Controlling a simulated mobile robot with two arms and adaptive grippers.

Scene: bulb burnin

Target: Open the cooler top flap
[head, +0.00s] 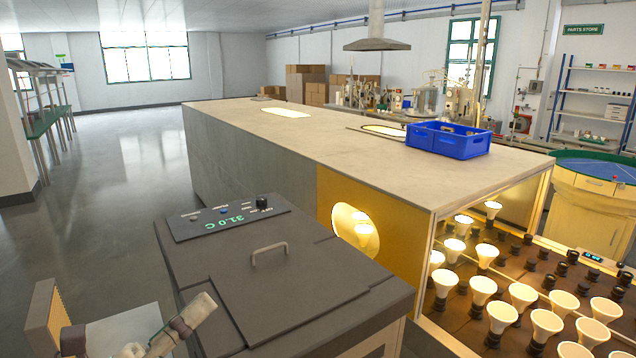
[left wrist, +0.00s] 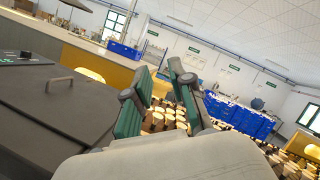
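The cooler (head: 370,320) is a dark grey box at the bottom middle of the head view. Its top flap (head: 290,285) lies flat and shut, with a raised bar handle (head: 269,250) near its far edge. The handle also shows at the left of the left wrist view (left wrist: 59,80). My left gripper (left wrist: 158,68) is open and empty, its two green-padded fingers apart and clear of the handle. In the head view only pale and dark parts of my left arm show at the bottom left. My right gripper is not in view.
A control panel (head: 222,218) reading 31.0 C sits behind the flap. A long bench (head: 300,140) stands beyond, bearing a blue crate (head: 448,141). Lit bulbs fill a rack (head: 470,330) to the right. The floor (head: 110,190) at left is clear.

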